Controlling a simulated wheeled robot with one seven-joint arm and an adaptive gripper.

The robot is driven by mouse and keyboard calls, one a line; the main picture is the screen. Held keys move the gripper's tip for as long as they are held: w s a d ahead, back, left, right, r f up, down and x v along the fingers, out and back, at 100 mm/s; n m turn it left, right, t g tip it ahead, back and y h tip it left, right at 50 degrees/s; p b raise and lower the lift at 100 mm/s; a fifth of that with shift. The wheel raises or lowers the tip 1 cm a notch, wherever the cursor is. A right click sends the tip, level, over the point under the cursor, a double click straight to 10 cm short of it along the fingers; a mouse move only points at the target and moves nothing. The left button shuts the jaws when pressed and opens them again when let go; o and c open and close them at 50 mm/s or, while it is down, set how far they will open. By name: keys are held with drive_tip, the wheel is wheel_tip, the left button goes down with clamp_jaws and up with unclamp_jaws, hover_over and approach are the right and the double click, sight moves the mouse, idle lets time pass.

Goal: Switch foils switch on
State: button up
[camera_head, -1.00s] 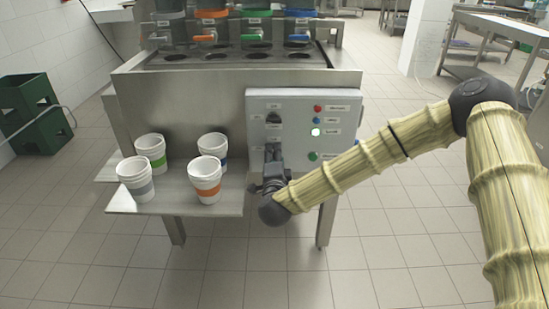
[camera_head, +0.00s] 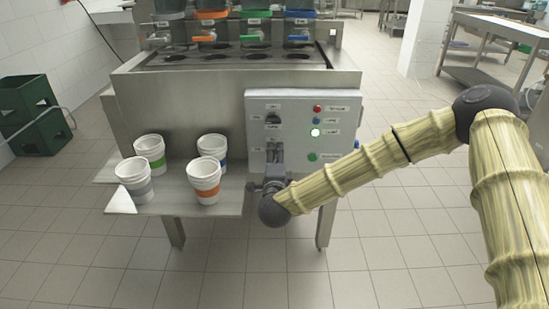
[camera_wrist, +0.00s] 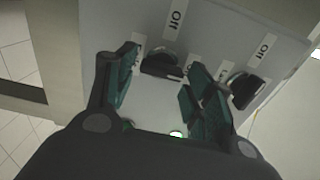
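The control panel (camera_head: 335,105) is a light grey plate on the front of the steel filler. A dark rotary switch (camera_head: 273,119) shows at its upper left. My gripper (camera_head: 276,152) is in front of the panel below that switch. In the wrist view my gripper (camera_wrist: 163,64) is open, and a black rotary switch (camera_wrist: 160,64) with an "Off" label (camera_wrist: 175,24) lies between its fingertips. I cannot tell whether they touch it. A second black switch (camera_wrist: 247,88), also labelled "Off", is outside the right finger. No foils label is readable.
White cups with coloured bands, such as the orange-banded cup (camera_head: 204,181), stand on the steel shelf (camera_head: 230,200) left of the gripper. Green crates (camera_head: 32,118) are at the far left. The panel has small lamps, one lit white (camera_head: 315,132). Floor in front is clear.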

idle(0.3)
drive_tip(key=s, duration=1.2)
